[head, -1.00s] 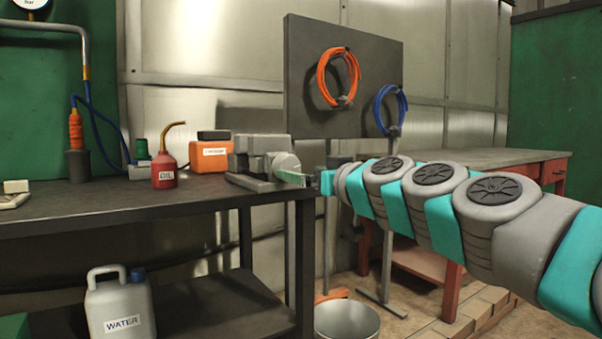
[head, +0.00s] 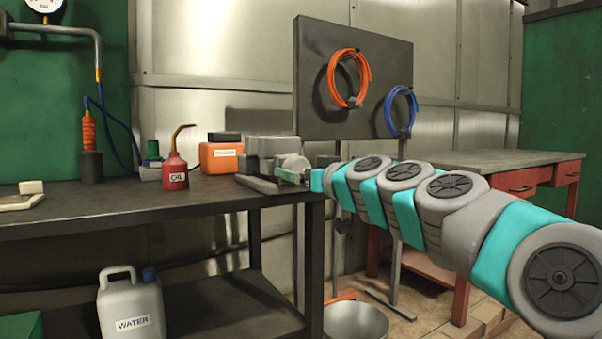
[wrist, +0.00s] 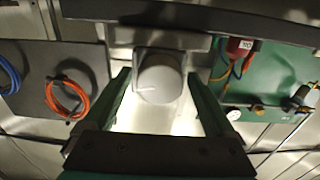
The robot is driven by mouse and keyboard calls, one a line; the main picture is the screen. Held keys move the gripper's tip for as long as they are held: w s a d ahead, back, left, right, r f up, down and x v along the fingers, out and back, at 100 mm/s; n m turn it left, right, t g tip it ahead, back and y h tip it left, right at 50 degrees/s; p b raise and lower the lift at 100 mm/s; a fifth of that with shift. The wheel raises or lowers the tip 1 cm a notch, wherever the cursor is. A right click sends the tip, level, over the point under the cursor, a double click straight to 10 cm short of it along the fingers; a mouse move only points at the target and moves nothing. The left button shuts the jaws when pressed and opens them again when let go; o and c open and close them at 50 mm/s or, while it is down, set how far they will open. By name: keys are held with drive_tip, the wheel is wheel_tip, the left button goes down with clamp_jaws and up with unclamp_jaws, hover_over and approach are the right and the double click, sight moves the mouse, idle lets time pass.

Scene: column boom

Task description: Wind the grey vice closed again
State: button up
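The grey vice (head: 262,158) sits at the right end of the dark workbench (head: 120,200). In the wrist view its body shows as a grey block (wrist: 172,42) with a round grey end (wrist: 160,78) facing me. My gripper (wrist: 159,80) is open, with one dark green finger on each side of that round end. A narrow gap shows between each finger and it. In the head view my gripper (head: 305,178) is at the vice's right end, with its fingers partly hidden. No winding handle can be made out clearly.
A red oil can (head: 175,172) and an orange box (head: 220,157) stand left of the vice. A dark board with an orange hose (head: 345,78) and a blue hose (head: 401,112) is behind. A metal bucket (head: 355,320) is on the floor below.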

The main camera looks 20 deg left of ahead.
drive_tip(key=c, duration=1.1)
drive_tip(key=shift+c, duration=0.2)
